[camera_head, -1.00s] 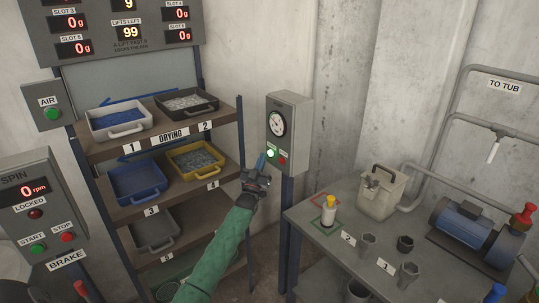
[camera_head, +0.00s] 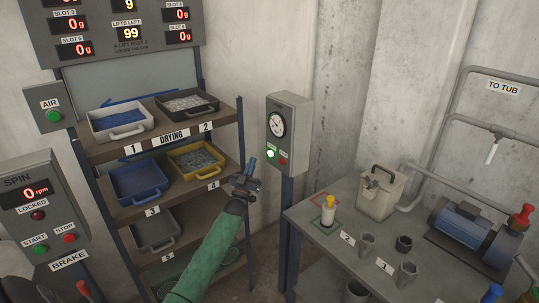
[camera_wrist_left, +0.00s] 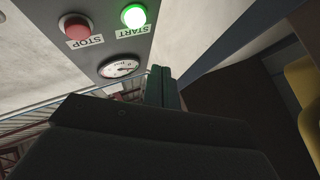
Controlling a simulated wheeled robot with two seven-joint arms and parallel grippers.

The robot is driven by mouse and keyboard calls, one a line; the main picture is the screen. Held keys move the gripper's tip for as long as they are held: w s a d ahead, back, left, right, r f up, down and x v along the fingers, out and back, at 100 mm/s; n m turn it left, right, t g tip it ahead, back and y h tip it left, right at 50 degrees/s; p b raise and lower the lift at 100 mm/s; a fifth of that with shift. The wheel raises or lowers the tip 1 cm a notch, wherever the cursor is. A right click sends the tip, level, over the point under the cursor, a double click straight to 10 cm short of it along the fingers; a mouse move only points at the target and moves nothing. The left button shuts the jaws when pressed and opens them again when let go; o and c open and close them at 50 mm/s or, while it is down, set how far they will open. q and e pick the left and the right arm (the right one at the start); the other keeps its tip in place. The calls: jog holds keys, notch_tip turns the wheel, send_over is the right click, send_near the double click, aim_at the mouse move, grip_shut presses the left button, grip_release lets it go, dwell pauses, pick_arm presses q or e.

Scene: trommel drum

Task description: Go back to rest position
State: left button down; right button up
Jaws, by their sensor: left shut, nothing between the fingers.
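My left gripper (camera_head: 249,169) is shut and empty. In the head view it is in front of the drying rack's right post, left of the grey gauge box (camera_head: 287,130) and apart from it. The box has a round dial, a lit green-white button (camera_head: 270,153) and a red button (camera_head: 282,160). In the left wrist view my shut fingers (camera_wrist_left: 164,85) point toward the box, with the lit START button (camera_wrist_left: 133,16), the STOP button (camera_wrist_left: 75,26) and the dial (camera_wrist_left: 119,68) beyond. My right gripper is in neither view.
The drying rack (camera_head: 180,138) with several trays stands left of the gripper. The spin panel (camera_head: 33,215) is at the far left.

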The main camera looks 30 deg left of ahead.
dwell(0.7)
